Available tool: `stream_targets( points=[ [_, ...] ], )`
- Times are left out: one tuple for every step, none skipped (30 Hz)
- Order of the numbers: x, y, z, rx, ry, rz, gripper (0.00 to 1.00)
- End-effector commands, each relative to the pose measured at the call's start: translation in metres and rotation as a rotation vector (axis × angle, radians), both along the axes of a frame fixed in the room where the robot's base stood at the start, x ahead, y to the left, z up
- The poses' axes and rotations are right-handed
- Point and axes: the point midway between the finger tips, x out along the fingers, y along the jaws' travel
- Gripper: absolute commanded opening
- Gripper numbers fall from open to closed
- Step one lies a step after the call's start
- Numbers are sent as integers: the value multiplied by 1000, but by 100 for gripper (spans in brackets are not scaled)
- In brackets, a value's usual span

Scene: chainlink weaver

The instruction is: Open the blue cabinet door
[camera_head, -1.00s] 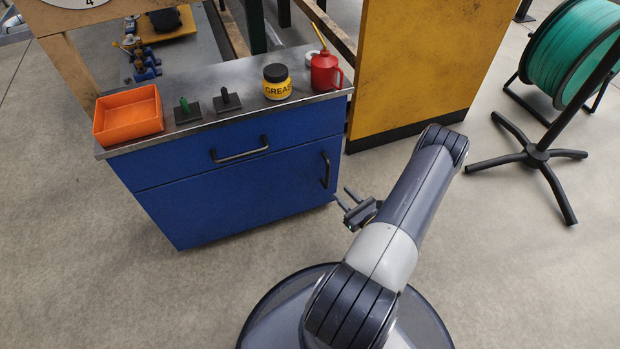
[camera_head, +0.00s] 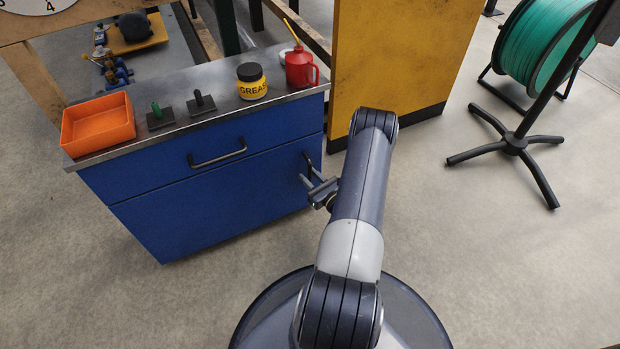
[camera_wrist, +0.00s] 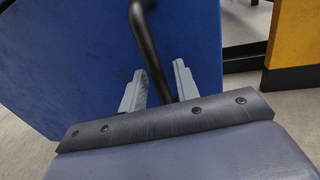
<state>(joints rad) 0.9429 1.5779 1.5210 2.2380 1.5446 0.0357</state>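The blue cabinet (camera_head: 180,200) has a drawer with a horizontal black handle (camera_head: 218,155) and, below it, a door (camera_head: 230,195) with a vertical black handle (camera_head: 308,165) near its right edge. The door looks closed. My gripper (camera_head: 309,181) is at the lower part of the door handle. In the wrist view, the black handle (camera_wrist: 150,50) runs down between the two grey fingers of my gripper (camera_wrist: 158,88). The fingers are apart, with a visible gap on each side of the bar.
On the cabinet top stand an orange bin (camera_head: 98,124), two small stamp-like tools, a grease jar (camera_head: 251,82) and a red oil can (camera_head: 300,68). A yellow panel (camera_head: 400,60) is close behind at right. A green cable reel (camera_head: 545,40) stands far right. Open floor lies right of the cabinet.

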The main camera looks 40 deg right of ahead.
Motion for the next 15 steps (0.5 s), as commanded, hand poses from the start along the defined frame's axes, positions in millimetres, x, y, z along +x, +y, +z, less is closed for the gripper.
stream_targets(
  points=[
    [2,0,0,0,0,0,30],
    [3,0,0,0,0,0,30],
    [4,0,0,0,0,0,30],
    [4,0,0,0,0,0,30],
    [4,0,0,0,0,0,30],
    [4,0,0,0,0,0,30],
    [4,0,0,0,0,0,30],
    [4,0,0,0,0,0,30],
    [4,0,0,0,0,0,30],
    [4,0,0,0,0,0,28],
    [4,0,0,0,0,0,26],
    [4,0,0,0,0,0,23],
    [4,0,0,0,0,0,20],
    [4,0,0,0,0,0,18],
    [4,0,0,0,0,0,14]
  ],
)
